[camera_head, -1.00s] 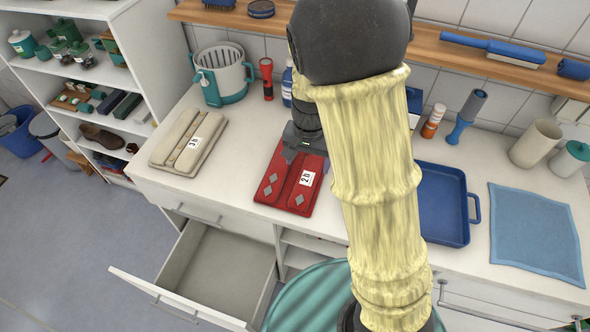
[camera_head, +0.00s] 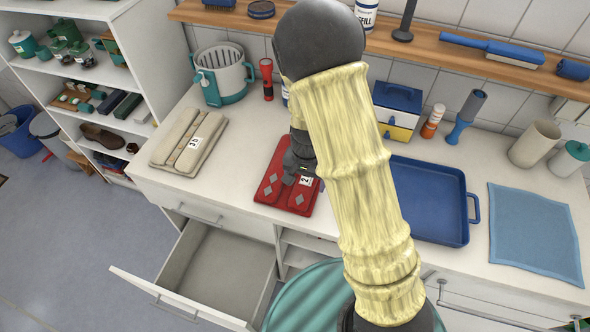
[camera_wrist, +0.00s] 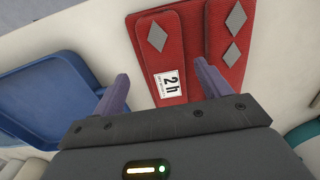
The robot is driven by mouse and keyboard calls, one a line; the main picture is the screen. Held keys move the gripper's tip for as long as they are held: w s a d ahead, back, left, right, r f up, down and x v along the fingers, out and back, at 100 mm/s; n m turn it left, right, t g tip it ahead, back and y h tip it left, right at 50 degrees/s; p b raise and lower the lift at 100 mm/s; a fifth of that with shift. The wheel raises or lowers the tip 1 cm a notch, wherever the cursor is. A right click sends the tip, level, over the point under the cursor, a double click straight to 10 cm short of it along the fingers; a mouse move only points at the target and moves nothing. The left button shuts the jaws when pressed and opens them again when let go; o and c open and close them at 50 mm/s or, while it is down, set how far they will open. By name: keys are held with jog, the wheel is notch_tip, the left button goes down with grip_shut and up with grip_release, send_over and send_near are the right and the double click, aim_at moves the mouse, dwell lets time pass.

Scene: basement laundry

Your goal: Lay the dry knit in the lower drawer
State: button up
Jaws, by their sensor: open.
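A red folded knit (camera_head: 272,185) with grey diamonds lies on the white counter. It also shows in the wrist view (camera_wrist: 185,50), with a white tag reading "2 h". A beige folded knit (camera_head: 178,150) lies to its left, its tag too small to read surely. My gripper (camera_head: 303,182) is over the red knit, hiding part of it and its tag. In the wrist view the fingers (camera_wrist: 161,75) are apart, with the tag between them and nothing gripped. The lower drawer (camera_head: 215,275) is pulled out below the counter, and its visible inside is empty.
A blue tray (camera_head: 430,205) and a blue cloth (camera_head: 535,235) lie right of my arm. A teal-and-white basket (camera_head: 222,75) and a red torch (camera_head: 267,78) stand behind the knits. A closed drawer front (camera_head: 205,213) is above the open one. Bare counter separates the knits.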

aim_at(303, 189)
jog(key=shift+a+f+p, duration=0.15)
jog(key=shift+f, duration=1)
jog(key=shift+a+f+p, duration=0.1)
jog(key=shift+f+p, duration=0.05)
jog(key=shift+f, duration=0.95)
jog(key=c, duration=1.5)
jog(key=shift+o, duration=0.2)
jog(key=shift+w+r, duration=0.1)
jog(key=shift+r, duration=0.05)
notch_tip(303, 189, up, 10)
